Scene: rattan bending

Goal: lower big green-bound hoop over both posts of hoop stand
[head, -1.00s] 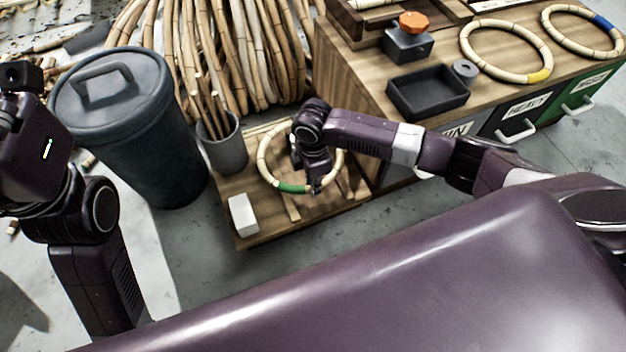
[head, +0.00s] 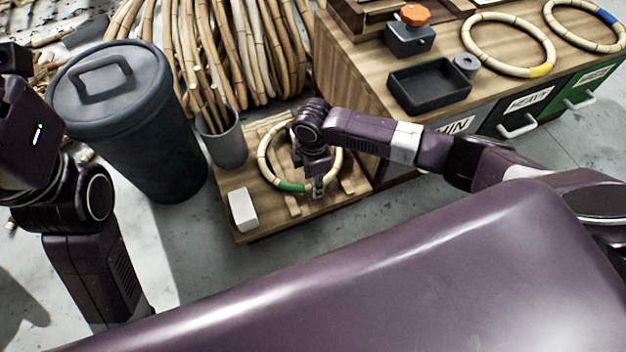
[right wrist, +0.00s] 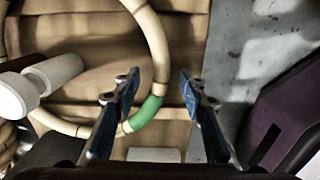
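The big green-bound hoop (head: 264,167) is a pale rattan ring over the slatted wooden board, its green binding (head: 290,186) at the near side. My right gripper (head: 318,187) is just right of the binding. In the right wrist view its two fingers (right wrist: 160,112) are apart, with the green binding (right wrist: 147,113) showing between them and a gap to the right finger. A pale, post-like piece (right wrist: 52,74) shows at the left there, overlapping the ring's outline. The posts are hidden in the head view; I cannot tell whether the hoop surrounds both. My left gripper is not clearly visible.
A white block (head: 243,210) sits on the board's front left (head: 262,232). A grey pot of canes (head: 225,148) and a dark lidded bin (head: 150,140) stand to the left. The workbench (head: 350,70) at right carries a black tray (head: 430,88) and yellow-bound (head: 540,70) and blue-bound hoops (head: 603,18).

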